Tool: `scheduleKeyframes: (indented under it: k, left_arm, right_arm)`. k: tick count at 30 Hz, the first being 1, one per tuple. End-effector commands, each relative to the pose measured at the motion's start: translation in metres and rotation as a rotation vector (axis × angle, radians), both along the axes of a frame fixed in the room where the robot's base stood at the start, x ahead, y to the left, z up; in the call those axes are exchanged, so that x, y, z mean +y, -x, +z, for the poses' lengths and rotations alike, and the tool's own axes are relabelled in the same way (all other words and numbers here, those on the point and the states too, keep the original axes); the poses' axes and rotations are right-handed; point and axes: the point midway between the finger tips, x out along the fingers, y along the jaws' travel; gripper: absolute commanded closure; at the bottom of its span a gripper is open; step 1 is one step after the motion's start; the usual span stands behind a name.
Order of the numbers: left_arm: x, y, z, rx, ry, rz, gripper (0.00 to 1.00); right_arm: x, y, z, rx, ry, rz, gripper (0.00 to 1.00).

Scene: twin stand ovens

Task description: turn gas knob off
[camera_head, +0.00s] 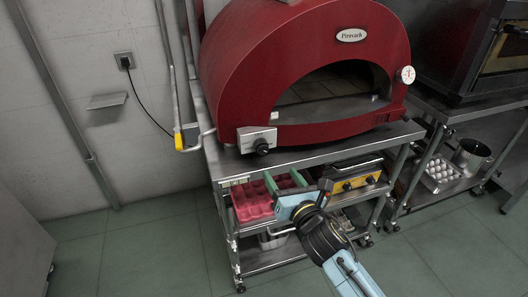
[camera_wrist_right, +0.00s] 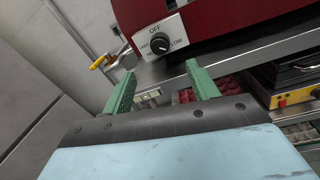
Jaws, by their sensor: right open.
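The gas knob (camera_head: 262,147) is a black round knob on a light control plate (camera_head: 247,139) at the lower left front of the red oven. In the right wrist view the knob (camera_wrist_right: 160,45) sits under the word OFF, with LOW printed to its right. I cannot tell for sure which mark the knob points at. My right gripper (camera_head: 284,180) is open and empty, with green fingers below and in front of the knob. In the wrist view its fingertips (camera_wrist_right: 160,71) lie below the knob, apart from it. My left gripper is not in view.
The red oven (camera_head: 230,75) stands on a wheeled metal stand (camera_head: 290,164). Red trays (camera_head: 250,206) and a yellow-fronted appliance (camera_head: 355,182) lie on the shelf below. A pipe with a yellow handle (camera_head: 179,141) rises at the left. A second oven stand is at the right.

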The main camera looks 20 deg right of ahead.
Motion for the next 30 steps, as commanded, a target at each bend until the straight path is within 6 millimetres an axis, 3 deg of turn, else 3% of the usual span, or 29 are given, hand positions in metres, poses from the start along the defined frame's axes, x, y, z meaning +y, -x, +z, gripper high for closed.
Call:
scheduleKeyframes:
  k: [16, 22, 30]
  left_arm:
    - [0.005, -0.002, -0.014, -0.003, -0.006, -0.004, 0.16]
    - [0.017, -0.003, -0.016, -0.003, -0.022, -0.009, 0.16]
    - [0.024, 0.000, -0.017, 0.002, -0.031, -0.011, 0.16]
  right_arm:
    - [0.010, -0.101, -0.001, 0.002, -0.008, 0.000, 0.41]
    - [0.012, -0.119, -0.001, 0.003, -0.007, -0.001, 0.41]
    - [0.012, -0.123, -0.001, 0.004, -0.006, 0.001, 0.41]
